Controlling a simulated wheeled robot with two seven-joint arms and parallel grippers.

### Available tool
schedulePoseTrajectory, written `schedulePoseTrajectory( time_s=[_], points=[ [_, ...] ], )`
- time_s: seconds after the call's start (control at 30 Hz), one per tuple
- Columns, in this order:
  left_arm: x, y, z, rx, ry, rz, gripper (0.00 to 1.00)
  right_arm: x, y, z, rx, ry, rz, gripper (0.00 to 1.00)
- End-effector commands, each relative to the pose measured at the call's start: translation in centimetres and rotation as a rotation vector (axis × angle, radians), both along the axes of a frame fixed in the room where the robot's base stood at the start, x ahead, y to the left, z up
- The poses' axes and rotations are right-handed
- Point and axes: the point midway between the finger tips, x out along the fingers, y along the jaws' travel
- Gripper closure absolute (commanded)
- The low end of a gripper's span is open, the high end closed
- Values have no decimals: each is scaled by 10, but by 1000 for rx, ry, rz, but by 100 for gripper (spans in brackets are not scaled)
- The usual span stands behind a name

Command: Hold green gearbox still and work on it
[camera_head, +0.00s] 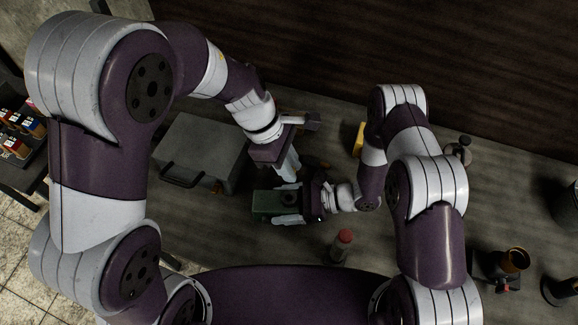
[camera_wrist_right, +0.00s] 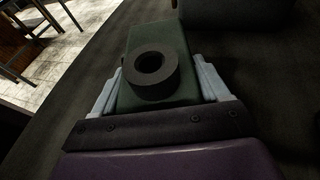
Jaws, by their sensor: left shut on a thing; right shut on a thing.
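The green gearbox (camera_head: 265,203) lies on the table near the middle of the head view. It is a green block with a round dark ring on top, and fills the centre of the right wrist view (camera_wrist_right: 158,40). My right gripper (camera_head: 286,203) is shut on the gearbox, with a pale finger along each side (camera_wrist_right: 160,90). My left gripper (camera_head: 288,170) is just above and behind the gearbox, fingers pointing down. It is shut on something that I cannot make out. Whether that touches the gearbox cannot be told.
A grey box with a dark handle (camera_head: 200,150) stands left of the gearbox. A red-topped item (camera_head: 343,240) stands in front. A yellow item (camera_head: 359,138) is behind my right arm. A dark cup-like vessel (camera_head: 513,260) is at the right. Bare table lies between.

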Motion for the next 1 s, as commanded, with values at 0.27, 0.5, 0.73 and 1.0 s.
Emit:
schedulePoseTrajectory(
  time_s=[0.27, 0.5, 0.73, 1.0],
  points=[
    [0, 0, -1, 0, 0, 0, 100, -2, 0, -1, -2, 4, 2, 13],
    [0, 0, -1, 0, 0, 0, 100, -1, 0, 1, -1, 2, 2, 13],
    [0, 0, -1, -1, 0, 0, 100, -1, 0, 13, -1, 1, 1, 13],
    [0, 0, -1, -1, 0, 0, 100, -1, 0, 15, -1, 1, 1, 0]
  ],
)
